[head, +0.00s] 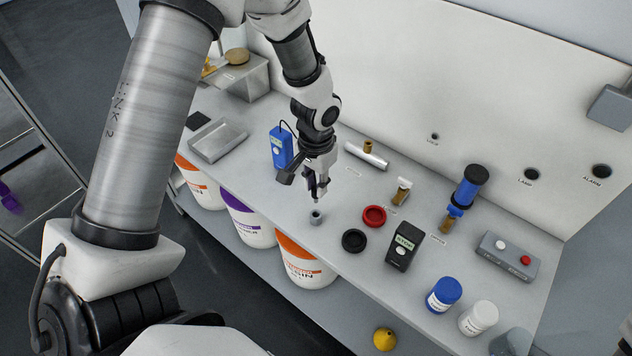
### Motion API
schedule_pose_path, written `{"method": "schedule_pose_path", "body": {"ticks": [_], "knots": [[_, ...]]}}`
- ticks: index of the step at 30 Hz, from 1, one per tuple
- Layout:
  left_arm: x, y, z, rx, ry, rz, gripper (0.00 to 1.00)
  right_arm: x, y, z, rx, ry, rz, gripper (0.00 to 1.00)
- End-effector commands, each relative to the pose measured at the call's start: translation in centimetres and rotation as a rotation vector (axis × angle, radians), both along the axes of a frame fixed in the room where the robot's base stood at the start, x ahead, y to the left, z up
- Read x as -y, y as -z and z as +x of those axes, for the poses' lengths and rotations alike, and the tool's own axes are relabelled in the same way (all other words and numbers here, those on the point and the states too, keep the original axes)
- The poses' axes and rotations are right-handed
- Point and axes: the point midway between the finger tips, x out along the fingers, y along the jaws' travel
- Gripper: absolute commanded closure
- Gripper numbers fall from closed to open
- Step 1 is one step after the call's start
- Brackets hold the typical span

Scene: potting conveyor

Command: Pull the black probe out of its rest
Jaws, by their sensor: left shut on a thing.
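My left gripper (317,188) points down over the bench and is shut on the black probe, which is mostly hidden between the fingers. A small grey round rest (316,217) stands on the bench just below the fingertips. I cannot tell whether the probe's tip is still inside the rest or clear of it. A blue handheld meter (281,148) with a black cable at its top stands just left of the gripper. My right gripper is not in view.
A black ring (354,241), a red ring (374,216) and a black handheld device (404,246) lie right of the rest. A metal tray (218,141) is at the left. Several labelled buckets (306,264) stand below the bench's front edge. The back wall (450,80) rises behind.

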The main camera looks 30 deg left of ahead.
Motion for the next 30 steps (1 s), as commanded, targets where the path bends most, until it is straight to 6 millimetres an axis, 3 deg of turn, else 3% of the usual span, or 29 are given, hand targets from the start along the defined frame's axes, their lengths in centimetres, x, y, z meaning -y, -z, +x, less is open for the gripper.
{"method": "schedule_pose_path", "body": {"ticks": [18,30], "knots": [[0.0,-6.0,0.0,-0.001,0.000,0.000,1.00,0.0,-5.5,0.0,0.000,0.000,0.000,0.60],[0.0,-6.3,0.0,0.000,0.000,0.000,1.00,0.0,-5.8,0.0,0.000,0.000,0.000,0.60]]}}
